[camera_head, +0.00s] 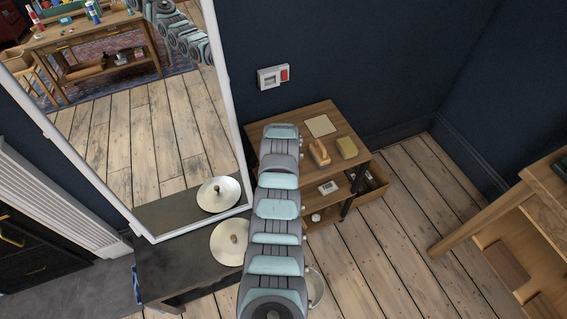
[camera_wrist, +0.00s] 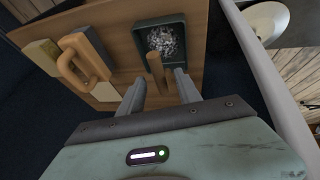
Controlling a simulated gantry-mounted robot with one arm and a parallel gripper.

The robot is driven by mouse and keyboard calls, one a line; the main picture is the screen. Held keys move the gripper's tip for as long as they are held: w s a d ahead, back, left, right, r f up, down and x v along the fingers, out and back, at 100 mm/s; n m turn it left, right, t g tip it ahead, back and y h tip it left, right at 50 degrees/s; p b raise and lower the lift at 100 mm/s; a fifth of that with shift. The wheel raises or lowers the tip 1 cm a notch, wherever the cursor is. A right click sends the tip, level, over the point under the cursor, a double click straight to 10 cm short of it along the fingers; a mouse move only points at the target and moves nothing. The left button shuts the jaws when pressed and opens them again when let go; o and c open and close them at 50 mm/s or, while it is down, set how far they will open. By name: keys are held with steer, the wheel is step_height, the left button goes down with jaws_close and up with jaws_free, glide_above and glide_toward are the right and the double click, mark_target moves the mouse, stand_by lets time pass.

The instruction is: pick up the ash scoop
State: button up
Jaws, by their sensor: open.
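The ash scoop (camera_wrist: 163,41) lies on the wooden shelf unit's top in the wrist view. It has a dark square pan holding grey, crumbly ash and a brown wooden handle (camera_wrist: 156,70) that points toward me. My gripper (camera_wrist: 159,82) is open, with one finger on each side of the handle's near end. I cannot tell whether either finger touches it. In the head view my arm covers the gripper and the scoop.
A wooden-handled tool (camera_wrist: 85,60), a yellowish block (camera_wrist: 40,56) and a pale flat piece (camera_wrist: 105,92) lie beside the scoop on the shelf unit (camera_head: 290,117). A white-framed mirror (camera_head: 226,108) stands left. A bench with a pale round lidded item (camera_head: 226,247) is below it.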

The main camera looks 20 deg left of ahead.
steer(key=shift+x, duration=0.9)
jaws_close()
